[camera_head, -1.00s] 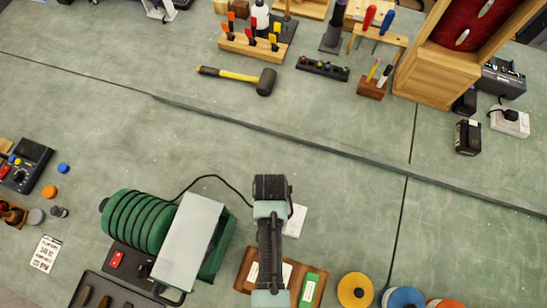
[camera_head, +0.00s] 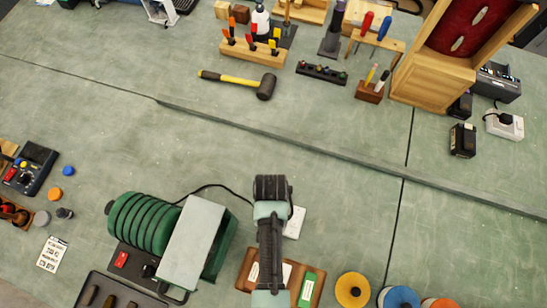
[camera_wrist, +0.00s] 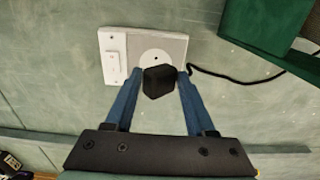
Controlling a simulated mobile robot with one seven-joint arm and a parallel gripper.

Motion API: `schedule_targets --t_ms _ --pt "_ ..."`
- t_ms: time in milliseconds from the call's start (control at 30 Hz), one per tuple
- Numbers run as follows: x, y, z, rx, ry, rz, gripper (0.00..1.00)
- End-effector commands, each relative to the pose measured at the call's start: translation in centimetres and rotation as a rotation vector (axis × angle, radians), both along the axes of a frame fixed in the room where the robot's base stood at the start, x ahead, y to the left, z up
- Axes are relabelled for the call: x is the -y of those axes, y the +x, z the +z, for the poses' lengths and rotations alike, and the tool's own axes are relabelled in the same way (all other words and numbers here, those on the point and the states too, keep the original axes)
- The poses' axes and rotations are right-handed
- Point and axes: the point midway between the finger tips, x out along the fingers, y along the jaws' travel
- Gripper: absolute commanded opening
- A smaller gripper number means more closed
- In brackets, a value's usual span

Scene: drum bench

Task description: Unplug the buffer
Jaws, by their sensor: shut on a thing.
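The buffer is a green machine (camera_head: 146,222) with a ribbed round drum and a pale grey cover (camera_head: 193,243), at the lower left in the head view. Its black cable (camera_head: 212,187) runs to beneath my gripper (camera_head: 272,190). In the wrist view, my gripper (camera_wrist: 161,76) has its blue fingers on both sides of the black plug (camera_wrist: 159,83) and is shut on it. The plug overlaps the lower part of the round white socket (camera_wrist: 155,57) on a wall plate (camera_wrist: 112,38). I cannot tell whether it is still seated.
A wooden tray (camera_head: 243,279) with a green block (camera_head: 308,288) lies just below my arm. Coloured rolls (camera_head: 352,290) stand to its right. A mallet (camera_head: 240,82) and tool racks are at the back. The middle of the bench is clear.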

Motion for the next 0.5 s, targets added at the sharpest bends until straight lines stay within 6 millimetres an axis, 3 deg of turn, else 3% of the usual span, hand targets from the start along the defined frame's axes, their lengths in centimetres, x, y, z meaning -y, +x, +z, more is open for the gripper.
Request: schedule_targets --t_ms 500 --pt "0.0 0.0 2.3 0.001 0.0 0.0 0.0"
